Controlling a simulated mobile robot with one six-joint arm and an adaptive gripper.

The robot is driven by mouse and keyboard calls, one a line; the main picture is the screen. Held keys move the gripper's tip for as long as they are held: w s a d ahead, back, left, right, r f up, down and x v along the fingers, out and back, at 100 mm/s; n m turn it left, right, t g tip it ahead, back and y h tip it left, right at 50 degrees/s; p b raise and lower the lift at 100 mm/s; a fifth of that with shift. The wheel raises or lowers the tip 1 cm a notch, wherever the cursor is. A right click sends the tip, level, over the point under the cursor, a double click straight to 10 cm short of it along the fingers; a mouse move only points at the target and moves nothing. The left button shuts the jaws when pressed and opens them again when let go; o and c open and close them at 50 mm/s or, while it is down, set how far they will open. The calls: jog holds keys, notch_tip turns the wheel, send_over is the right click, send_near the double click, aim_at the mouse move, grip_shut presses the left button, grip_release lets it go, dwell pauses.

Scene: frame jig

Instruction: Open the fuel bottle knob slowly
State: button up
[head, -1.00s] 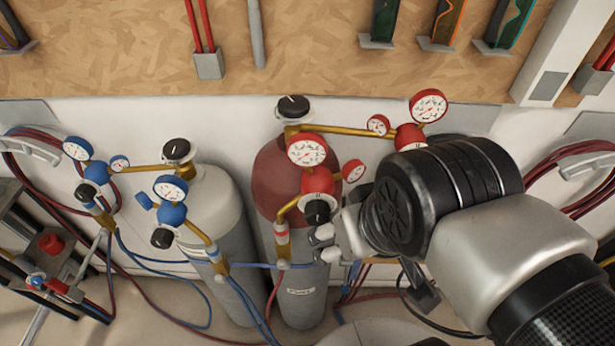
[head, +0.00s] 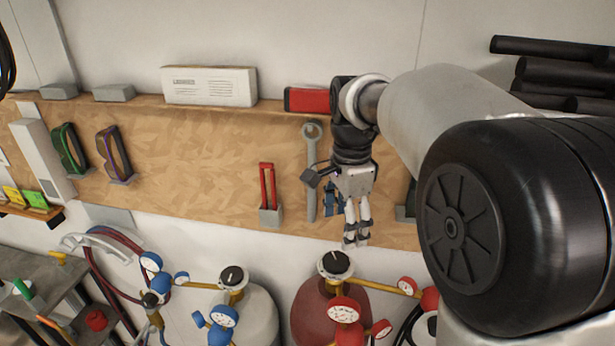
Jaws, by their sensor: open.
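The red fuel bottle (head: 311,314) stands at the bottom centre of the head view, cut off by the lower edge. Its black top knob (head: 335,264) sits on a brass fitting, with red gauges (head: 344,309) beside it. My gripper (head: 356,240) points down above and a little right of the knob, apart from it, in front of the wooden board. It is open and its fingers look empty. The grey bottle (head: 258,316) with its own black knob (head: 232,278) and blue gauges stands to the left.
A wooden tool board (head: 200,165) spans the wall, with a wrench (head: 311,175), red-handled tool (head: 268,190) and goggles. A white box (head: 209,86) and red box (head: 306,100) sit on its top ledge. A cluttered workbench (head: 40,268) is at lower left.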

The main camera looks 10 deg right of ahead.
aim_at(338, 259)
jog(key=shift+m, duration=0.8)
jog(key=f, duration=0.4)
jog(key=w+f, duration=0.1)
jog(key=f, duration=0.3)
jog(key=w+f, duration=0.1)
jog(key=f, duration=0.3)
jog(key=c, duration=1.1)
jog(key=shift+o, duration=0.2)
